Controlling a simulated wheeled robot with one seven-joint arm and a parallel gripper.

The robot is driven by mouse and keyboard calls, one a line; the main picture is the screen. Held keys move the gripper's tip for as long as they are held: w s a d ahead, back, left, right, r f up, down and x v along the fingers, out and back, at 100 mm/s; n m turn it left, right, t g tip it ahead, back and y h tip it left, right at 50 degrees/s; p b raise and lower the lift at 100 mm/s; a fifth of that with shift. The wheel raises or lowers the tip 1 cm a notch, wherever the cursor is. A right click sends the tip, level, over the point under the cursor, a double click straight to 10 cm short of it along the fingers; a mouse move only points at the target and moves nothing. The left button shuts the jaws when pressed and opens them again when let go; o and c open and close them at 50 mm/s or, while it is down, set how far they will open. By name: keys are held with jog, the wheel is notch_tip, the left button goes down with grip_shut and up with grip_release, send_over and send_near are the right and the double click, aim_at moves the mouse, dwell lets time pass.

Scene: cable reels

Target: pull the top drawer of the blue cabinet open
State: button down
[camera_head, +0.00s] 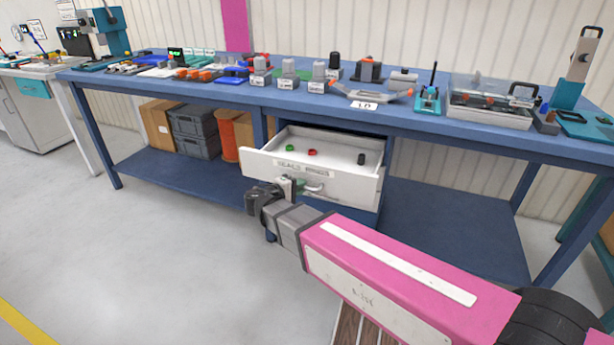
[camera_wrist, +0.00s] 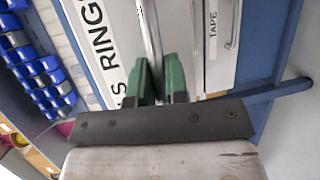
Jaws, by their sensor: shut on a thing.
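The top drawer (camera_head: 352,184) has a white front labelled with the word RINGS. It stands well out from the blue cabinet (camera_wrist: 263,45) under the workbench, and its inside shows from above. My gripper (camera_head: 292,186) is at the drawer front. In the wrist view, the green fingertips of my gripper (camera_wrist: 160,82) are shut on the metal bar handle (camera_wrist: 149,28) of that drawer. The handle is partly hidden by the fingers. Green and red rings and a dark cylinder (camera_head: 361,159) lie inside the drawer.
A lower drawer (camera_wrist: 218,65) labelled TAPE is beside it in the wrist view. The blue workbench (camera_head: 440,125) above carries several tools and parts. Grey crates (camera_head: 194,133) and a cardboard box (camera_head: 158,125) stand on its lower shelf. The floor (camera_head: 130,250) at left is clear.

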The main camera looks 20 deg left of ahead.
jog(key=shift+s+a, duration=0.15)
jog(key=shift+s, duration=1.2)
jog(key=shift+s+a, duration=0.1)
jog(key=shift+s, duration=1.2)
jog(key=c, duration=1.1)
grip_release()
jog(key=shift+c, duration=0.2)
jog(key=v, duration=1)
jog(key=shift+s+a, duration=0.25)
jog(key=shift+s, duration=0.05)
